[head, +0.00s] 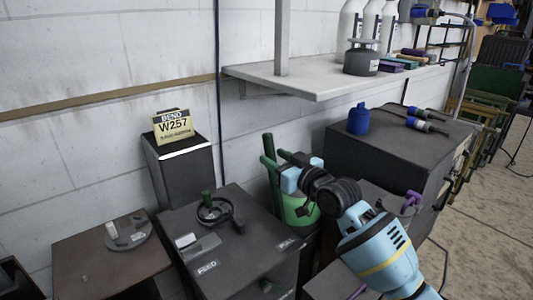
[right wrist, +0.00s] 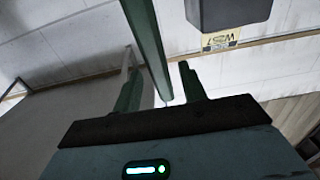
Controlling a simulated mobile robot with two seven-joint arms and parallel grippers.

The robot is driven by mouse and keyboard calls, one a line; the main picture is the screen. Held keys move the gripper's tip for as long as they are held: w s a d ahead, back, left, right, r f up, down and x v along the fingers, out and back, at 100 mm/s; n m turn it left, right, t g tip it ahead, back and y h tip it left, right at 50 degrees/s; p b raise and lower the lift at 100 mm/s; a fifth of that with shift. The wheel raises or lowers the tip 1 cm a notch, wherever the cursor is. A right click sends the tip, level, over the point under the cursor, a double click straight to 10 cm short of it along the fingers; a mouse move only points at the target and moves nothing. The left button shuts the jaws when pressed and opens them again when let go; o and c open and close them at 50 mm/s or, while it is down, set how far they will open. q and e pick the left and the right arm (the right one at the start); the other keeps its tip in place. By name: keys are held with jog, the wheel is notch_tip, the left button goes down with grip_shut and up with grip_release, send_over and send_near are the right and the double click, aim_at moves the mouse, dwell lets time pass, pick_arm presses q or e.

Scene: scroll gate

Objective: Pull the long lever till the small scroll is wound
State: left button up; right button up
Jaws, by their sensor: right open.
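A long dark green lever (head: 268,146) stands upright beside the front cabinet in the head view. In the right wrist view the green lever (right wrist: 149,48) runs down from the top edge to between my right gripper's fingers. My right gripper (head: 277,163) is open, its fingers on either side of the lever; I cannot tell whether they touch it. The open green fingers also show in the right wrist view (right wrist: 158,90). I cannot make out a small scroll for certain. My left gripper is not in view.
A dark cabinet (head: 240,238) bears a handwheel (head: 214,210) with a green knob. A yellow W257 sign (head: 173,126) stands on a dark box (head: 180,170). A wall shelf (head: 315,82) juts out above; a cabinet (head: 375,150) with a blue bottle (head: 359,119) is at right.

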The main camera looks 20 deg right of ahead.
aim_at(266, 153)
jog(key=shift+x, duration=2.2)
grip_shut()
